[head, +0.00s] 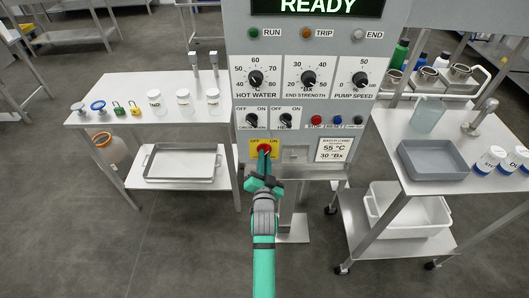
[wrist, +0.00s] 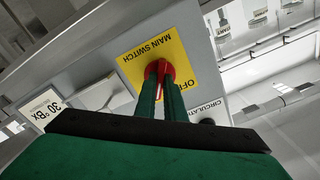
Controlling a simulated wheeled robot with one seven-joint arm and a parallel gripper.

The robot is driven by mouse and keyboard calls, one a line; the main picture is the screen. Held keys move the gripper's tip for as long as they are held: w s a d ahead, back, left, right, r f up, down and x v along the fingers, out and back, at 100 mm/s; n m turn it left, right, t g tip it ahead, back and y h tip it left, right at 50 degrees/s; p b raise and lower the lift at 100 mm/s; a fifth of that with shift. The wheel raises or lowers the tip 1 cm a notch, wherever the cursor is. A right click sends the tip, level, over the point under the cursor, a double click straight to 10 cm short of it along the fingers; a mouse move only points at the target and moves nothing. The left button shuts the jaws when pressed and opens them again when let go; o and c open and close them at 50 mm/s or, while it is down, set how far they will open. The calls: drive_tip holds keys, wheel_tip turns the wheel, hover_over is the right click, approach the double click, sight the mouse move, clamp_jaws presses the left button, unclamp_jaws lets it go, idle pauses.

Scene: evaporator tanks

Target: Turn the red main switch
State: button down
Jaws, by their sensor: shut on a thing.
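The red main switch (wrist: 155,70) sits on a yellow plate (wrist: 182,44) marked MAIN SWITCH in the wrist view. My gripper (head: 263,158) reaches up to the panel's lower edge. In the wrist view its green fingers (wrist: 162,95) are shut on the red switch's handle. The fingers hide part of the knob, so its exact angle is hard to tell.
A left table (head: 130,85) holds valves, padlocks and jars. A right steel table (head: 440,140) holds a grey tray (head: 433,158) and bottles. Other knobs and the STOP button (head: 316,120) sit just above the switch. The display reads READY. Floor in front is clear.

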drive_tip(key=shift+n, duration=1.1)
drive_tip(key=shift+n, duration=1)
drive_tip(key=shift+f+n, duration=0.1)
drive_tip(key=shift+n, duration=0.9)
